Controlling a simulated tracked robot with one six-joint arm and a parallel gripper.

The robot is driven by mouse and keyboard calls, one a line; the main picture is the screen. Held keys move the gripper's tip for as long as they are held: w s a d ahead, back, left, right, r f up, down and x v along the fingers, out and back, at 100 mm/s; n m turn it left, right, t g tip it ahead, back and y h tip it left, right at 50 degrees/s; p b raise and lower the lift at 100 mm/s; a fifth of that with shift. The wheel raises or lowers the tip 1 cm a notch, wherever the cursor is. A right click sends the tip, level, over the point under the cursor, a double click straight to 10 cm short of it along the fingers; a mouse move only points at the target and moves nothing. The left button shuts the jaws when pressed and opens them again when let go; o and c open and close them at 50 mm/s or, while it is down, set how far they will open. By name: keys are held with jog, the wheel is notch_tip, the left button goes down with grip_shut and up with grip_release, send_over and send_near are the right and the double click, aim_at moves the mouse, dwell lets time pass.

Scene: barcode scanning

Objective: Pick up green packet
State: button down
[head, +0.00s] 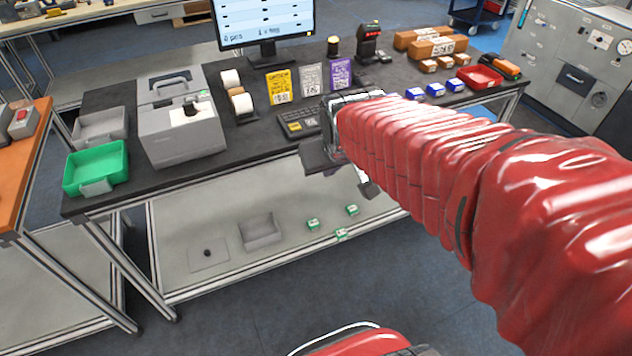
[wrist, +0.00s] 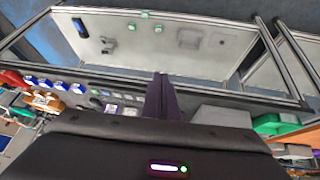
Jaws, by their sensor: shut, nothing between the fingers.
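Three small green and white packets lie on the light lower shelf under the dark bench: a left one (head: 313,224), a right one (head: 352,209) and a front one (head: 342,233). They also show near the top of the wrist view, the left (wrist: 131,27), the front (wrist: 145,15) and the right (wrist: 158,27). My gripper (wrist: 160,78) is shut and empty, its dark fingers pointing towards the lower shelf area. It is well apart from the packets. In the head view my red arm covers most of it, near the bench's front edge.
A grey tray (head: 262,231) sits on the lower shelf left of the packets. The bench top (head: 240,155) holds a printer (head: 180,130), a green bin (head: 97,168), a keyboard (head: 298,123) and upright packets. The frame's legs bound the shelf.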

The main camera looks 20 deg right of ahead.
jog(key=s+a+r, duration=0.1)
jog(key=s+a, duration=0.2)
jog(key=s, duration=0.3)
jog(key=s+a+r+y, duration=0.1)
jog(key=s+a, duration=0.3)
jog(key=s, duration=0.3)
jog(key=shift+r+n+g, duration=0.3)
jog(key=shift+r, duration=0.05)
jog(key=c, duration=2.5)
grip_release()
